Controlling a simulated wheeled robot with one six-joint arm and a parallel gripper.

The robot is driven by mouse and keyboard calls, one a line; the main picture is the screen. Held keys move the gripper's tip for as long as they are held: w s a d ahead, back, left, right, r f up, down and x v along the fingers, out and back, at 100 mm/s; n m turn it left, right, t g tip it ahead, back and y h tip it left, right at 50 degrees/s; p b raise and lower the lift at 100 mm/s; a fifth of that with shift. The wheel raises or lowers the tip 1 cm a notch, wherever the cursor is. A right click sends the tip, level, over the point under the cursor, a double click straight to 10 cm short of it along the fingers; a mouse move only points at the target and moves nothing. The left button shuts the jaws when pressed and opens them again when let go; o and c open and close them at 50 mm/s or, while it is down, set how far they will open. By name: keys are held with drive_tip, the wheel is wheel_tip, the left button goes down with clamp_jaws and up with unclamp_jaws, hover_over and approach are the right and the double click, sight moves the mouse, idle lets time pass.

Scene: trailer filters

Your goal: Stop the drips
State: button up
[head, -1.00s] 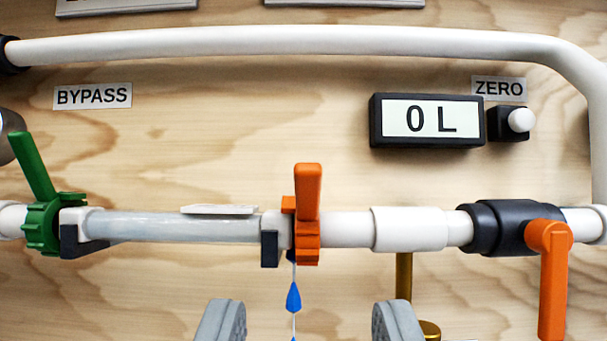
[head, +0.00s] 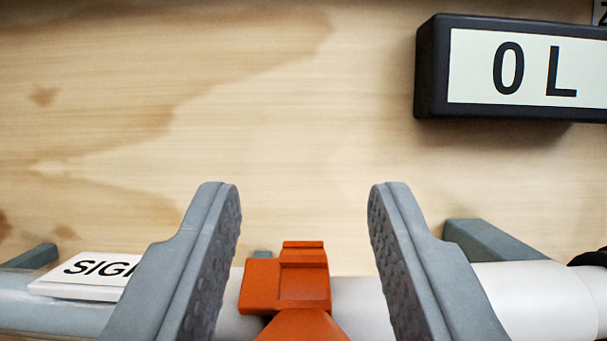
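An orange clamp (head: 286,284) sits around the white pipe (head: 540,300) at the bottom middle. Its lever points toward me and is cut off by the lower picture edge. My gripper (head: 304,195) is open, with one grey finger on each side of the clamp. A gap shows between the clamp and each finger, and nothing is held. The blue drips and the underside of the clamp are out of view.
A clear tube section with a white label (head: 85,275), partly reading "SIG", lies at the lower left, partly behind the left finger. A black display (head: 510,68) reading "0 L" is on the wooden panel (head: 290,110) at upper right. The panel above the clamp is bare.

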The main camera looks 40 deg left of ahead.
drive_tip(key=shift+w+a, duration=0.1)
drive_tip(key=shift+w, duration=0.05)
clamp_jaws()
drive_tip(key=shift+r, duration=0.1)
drive_tip(key=shift+w+a+r+g+h, duration=0.3)
drive_tip(key=shift+w+r+g+h, duration=0.1)
drive_tip(key=shift+g+h, duration=0.4)
drive_tip(key=shift+w+a+r+g+h, duration=0.1)
drive_tip(key=shift+w+a+g+h, duration=0.25)
drive_tip(key=shift+g, duration=0.35)
drive_tip(key=shift+w+a+r+g+h, duration=0.1)
drive_tip(key=shift+w+g+h, duration=0.3)
drive_tip(key=shift+g, duration=0.3)
drive_tip(key=shift+s, duration=0.1)
unclamp_jaws()
